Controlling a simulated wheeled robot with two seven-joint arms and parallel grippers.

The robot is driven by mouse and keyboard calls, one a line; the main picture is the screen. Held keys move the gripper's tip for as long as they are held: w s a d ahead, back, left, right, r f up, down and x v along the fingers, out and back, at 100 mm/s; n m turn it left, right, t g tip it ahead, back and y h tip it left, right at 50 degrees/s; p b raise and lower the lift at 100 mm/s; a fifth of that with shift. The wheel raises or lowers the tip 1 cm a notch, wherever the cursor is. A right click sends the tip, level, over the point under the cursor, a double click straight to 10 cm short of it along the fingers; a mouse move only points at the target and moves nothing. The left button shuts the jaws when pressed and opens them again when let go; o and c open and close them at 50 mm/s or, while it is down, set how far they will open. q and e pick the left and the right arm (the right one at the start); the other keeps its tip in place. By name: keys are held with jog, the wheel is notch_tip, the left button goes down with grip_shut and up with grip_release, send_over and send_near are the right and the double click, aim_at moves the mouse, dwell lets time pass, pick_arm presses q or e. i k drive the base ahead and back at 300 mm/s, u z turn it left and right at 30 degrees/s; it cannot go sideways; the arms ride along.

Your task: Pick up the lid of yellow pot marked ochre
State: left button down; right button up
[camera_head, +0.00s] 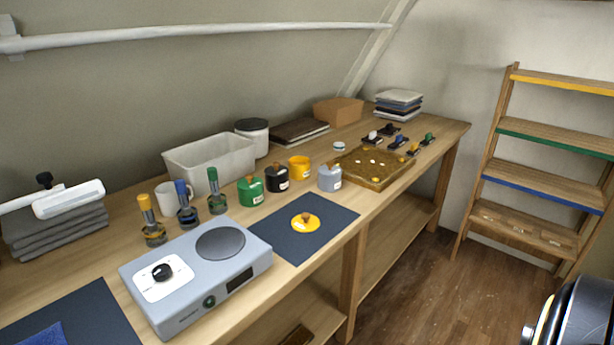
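The yellow lid (306,224) with a brown knob lies flat, knob up, on a dark blue mat (335,217) near the front edge of the bench. The yellow pot (299,168) stands behind it, with no lid visible on it. A green pot (250,192), a black pot (277,180) and a grey-blue pot (329,180) stand close by, each with a small label; their lettering is too small to read. Neither gripper's fingers show in this view, and nothing touches the lid.
A grey hotplate (196,272) stands left of the mat. Behind it are three bottles, one of them green-capped (215,192), and a white mug (174,196). A shallow wooden tray (373,168) is to the right. The mat around the lid is clear.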

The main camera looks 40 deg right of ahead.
aim_at(305, 223)
jog(key=u, duration=0.05)
jog(key=k, duration=0.1)
jog(key=z, duration=1.3)
jog(key=i, duration=0.5)
jog(key=u, duration=0.05)
